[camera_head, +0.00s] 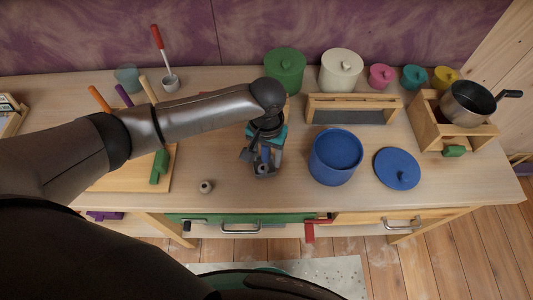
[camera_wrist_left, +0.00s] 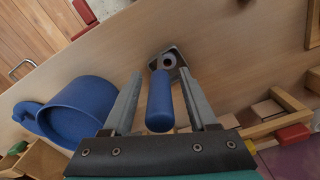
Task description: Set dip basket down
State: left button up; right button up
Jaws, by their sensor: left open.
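The dip basket shows as an upright blue handle (camera_wrist_left: 160,100) above a small grey base (camera_wrist_left: 176,58) in the left wrist view. In the head view the blue handle (camera_head: 265,156) is mostly hidden by my left gripper. My left gripper (camera_head: 265,170) points down at the middle of the worktop. In the left wrist view its two grey fingers (camera_wrist_left: 160,78) are open, one on each side of the handle, with gaps visible. The base appears to rest on the wood. My right gripper is not in view.
A blue pot (camera_head: 322,174) stands just right of the gripper, with a blue lid (camera_head: 388,174) beyond it. A wooden rack (camera_head: 350,101) and lidded pots stand behind. A small round knob (camera_head: 206,187) lies to the left. The front worktop around the gripper is mostly bare.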

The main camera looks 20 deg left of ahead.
pick_arm(q)
notch_tip(320, 180, up, 15)
jog(key=shift+r+p, duration=0.1)
jog(key=shift+p, duration=0.9)
